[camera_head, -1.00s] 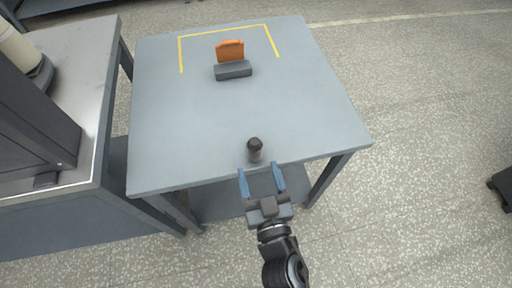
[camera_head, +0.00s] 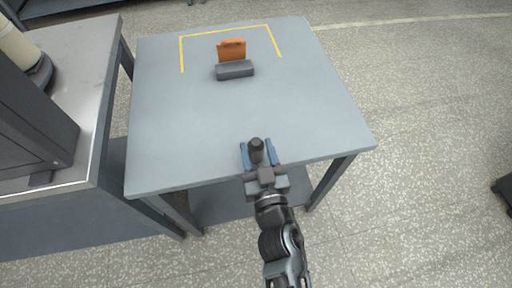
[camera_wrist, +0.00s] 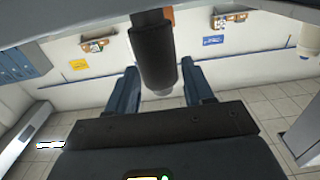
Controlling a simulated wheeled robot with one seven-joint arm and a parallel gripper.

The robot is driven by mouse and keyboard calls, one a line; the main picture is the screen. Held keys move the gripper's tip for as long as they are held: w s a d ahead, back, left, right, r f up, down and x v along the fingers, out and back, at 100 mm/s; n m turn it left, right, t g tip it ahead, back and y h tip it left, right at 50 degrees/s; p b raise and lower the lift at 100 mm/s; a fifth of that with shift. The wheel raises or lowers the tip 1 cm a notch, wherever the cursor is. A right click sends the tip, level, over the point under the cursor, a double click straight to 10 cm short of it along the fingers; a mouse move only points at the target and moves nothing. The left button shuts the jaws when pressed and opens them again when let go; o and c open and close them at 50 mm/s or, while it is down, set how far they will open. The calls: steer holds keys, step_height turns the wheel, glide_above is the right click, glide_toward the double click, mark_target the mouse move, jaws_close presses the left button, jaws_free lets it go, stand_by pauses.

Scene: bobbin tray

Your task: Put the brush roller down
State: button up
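My gripper (camera_head: 258,150) has reached in from the front, with one blue finger on each side of the roller. In the wrist view, where the table is at the top, the dark roller (camera_wrist: 154,55) shows between the two fingers (camera_wrist: 160,80). The fingers look open, with a narrow gap at the right of the roller; contact at the left is unclear.
The table's middle is clear. A grey bench (camera_head: 85,85) stands at the left.

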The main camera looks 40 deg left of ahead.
steer(key=c, duration=0.8)
